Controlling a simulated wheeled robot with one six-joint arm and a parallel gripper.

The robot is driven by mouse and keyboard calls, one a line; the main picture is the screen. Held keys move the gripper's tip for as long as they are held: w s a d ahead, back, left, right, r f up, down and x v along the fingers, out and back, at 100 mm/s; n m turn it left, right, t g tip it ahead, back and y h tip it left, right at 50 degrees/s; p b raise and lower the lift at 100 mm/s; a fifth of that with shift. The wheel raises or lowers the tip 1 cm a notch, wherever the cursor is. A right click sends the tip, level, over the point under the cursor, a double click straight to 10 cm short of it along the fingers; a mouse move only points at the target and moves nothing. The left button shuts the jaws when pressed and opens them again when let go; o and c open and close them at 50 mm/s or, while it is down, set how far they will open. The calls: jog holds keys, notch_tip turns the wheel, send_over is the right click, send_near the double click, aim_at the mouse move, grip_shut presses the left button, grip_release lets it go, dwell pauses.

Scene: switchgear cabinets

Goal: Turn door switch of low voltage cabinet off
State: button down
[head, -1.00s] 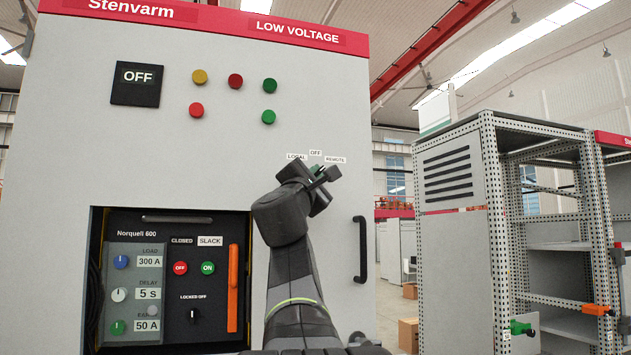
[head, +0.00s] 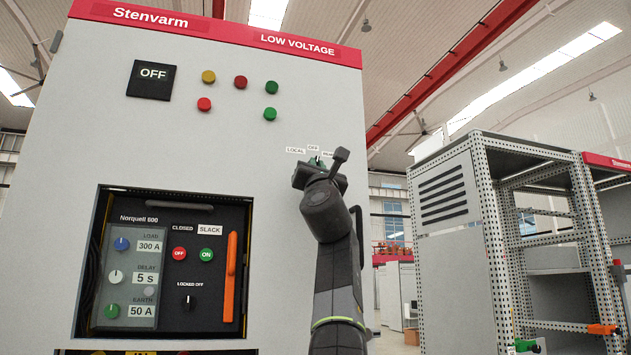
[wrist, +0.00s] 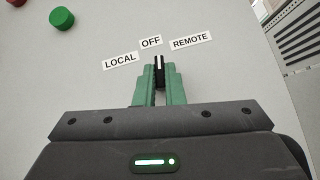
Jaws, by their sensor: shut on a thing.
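The door switch (wrist: 159,72) is a black knob with a white line on the grey door of the low voltage cabinet (head: 225,150). In the wrist view it sits below the LOCAL (wrist: 120,60), OFF (wrist: 151,41) and REMOTE (wrist: 192,40) labels. My gripper (wrist: 159,80) is shut on the knob, with one green finger on each side of it. The white line points nearly straight up in the picture, just right of the OFF label's middle. In the head view my gripper (head: 316,162) hides most of the switch.
Coloured lamps (head: 241,83) and a black OFF plate (head: 152,78) are higher on the door. A recessed panel with knobs and an orange handle (head: 231,277) is at lower left. An open perforated frame (head: 487,240) stands at right, with a gap between it and the cabinet.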

jog(key=shift+d+n+g+y, duration=0.15)
jog(key=shift+n+g+y, duration=0.25)
jog(key=shift+n+y, duration=2.15)
jog(key=shift+w+n+y, duration=0.1)
jog(key=shift+n+y, duration=0.15)
jog(key=shift+n, duration=0.1)
jog(key=c, duration=1.5)
grip_release()
jog(key=shift+f+b, duration=0.15)
jog(key=shift+b, duration=0.15)
jog(key=shift+b+v, duration=6.05)
jog(key=shift+v, duration=0.85)
